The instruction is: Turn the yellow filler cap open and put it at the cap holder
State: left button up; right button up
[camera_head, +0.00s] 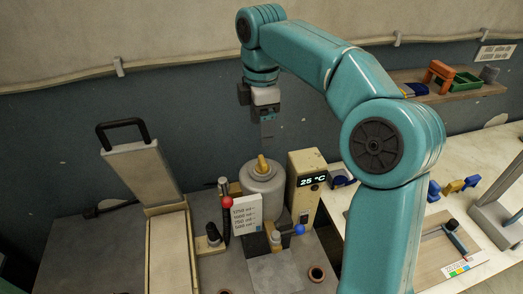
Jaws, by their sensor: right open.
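The yellow filler cap (262,164) sits on top of a grey, rounded tank (262,190) near the middle of the bench. My right gripper (267,130) hangs above the cap with its fingers pointing down. A gap shows between the fingertips and the cap, and nothing shows in the jaws. The gripper is open, though its fingers overlap in this view. I cannot tell which part is the cap holder. My left gripper is not in view.
A box with a "25 °C" display (307,190) stands right of the tank. A white label card (246,214) and a red-knobbed lever (227,202) stand in front. A tall press-like device with a black handle (123,132) stands at left.

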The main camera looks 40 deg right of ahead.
aim_at(262, 159)
notch_tip(262, 159, down, 10)
jog(key=shift+s+f, duration=0.2)
jog(key=shift+f, duration=0.1)
jog(key=shift+d+f, duration=0.1)
jog(key=shift+f, duration=0.15)
jog(key=shift+w+d+f, duration=0.15)
jog(key=shift+w+f, duration=0.05)
jog(key=shift+f, duration=0.05)
jog(key=shift+a+r, duration=0.1)
jog(key=shift+a, duration=0.1)
jog(key=c, duration=0.3)
jog(key=shift+s+d, duration=0.1)
jog(key=shift+s, duration=0.05)
jog(key=c, duration=0.8)
jog(key=shift+o, duration=1.1)
grip_shut()
jog(key=n, duration=0.4)
jog(key=shift+n, duration=1)
